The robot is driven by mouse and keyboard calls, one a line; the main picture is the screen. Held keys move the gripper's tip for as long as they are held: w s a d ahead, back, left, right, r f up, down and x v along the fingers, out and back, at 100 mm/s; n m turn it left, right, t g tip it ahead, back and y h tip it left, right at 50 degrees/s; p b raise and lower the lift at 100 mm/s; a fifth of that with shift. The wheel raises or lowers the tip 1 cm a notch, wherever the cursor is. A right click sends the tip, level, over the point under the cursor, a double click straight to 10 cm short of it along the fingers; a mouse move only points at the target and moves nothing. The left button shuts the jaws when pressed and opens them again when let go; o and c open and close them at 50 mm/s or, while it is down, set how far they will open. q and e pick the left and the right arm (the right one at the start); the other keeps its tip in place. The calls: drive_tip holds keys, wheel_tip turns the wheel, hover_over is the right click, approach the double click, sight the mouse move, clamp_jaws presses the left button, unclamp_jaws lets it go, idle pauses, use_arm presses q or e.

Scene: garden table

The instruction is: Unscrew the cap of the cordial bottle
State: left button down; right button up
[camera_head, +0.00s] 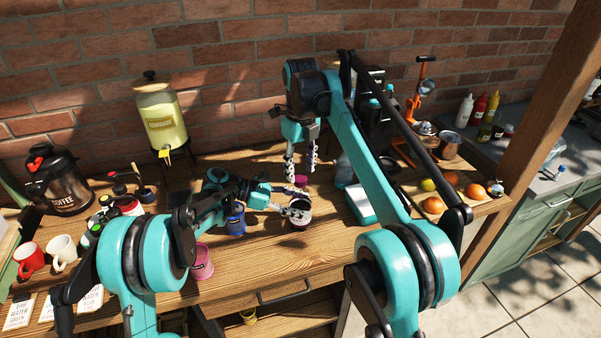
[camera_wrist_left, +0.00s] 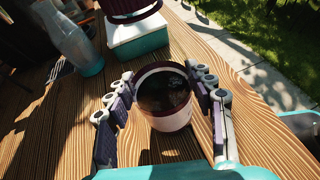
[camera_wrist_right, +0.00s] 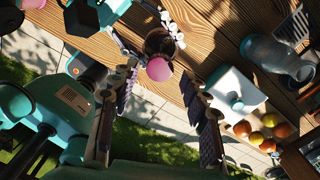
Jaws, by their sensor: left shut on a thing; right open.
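A short, wide container with a dark open top and a pale band, apparently the cordial bottle (camera_head: 299,224), stands on the wooden table. It also shows in the left wrist view (camera_wrist_left: 170,128). My left gripper (camera_head: 288,206) is shut around its sides. A magenta cap (camera_head: 301,180) is apart from it, above the open top. The cap shows as a pink disc in the right wrist view (camera_wrist_right: 159,69). My right gripper (camera_head: 301,168) points down with open fingers just above the cap. I cannot tell whether the cap touches them.
A blue jar (camera_head: 236,224) and a pink cup (camera_head: 202,264) stand close to my left arm. A white and teal box (camera_head: 361,203) and a clear jug (camera_head: 345,170) are to the right. Fruit (camera_head: 433,205) lies further right. Mugs (camera_head: 62,250) stand at left.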

sight(300, 180)
drive_tip(key=shift+f, duration=1.15)
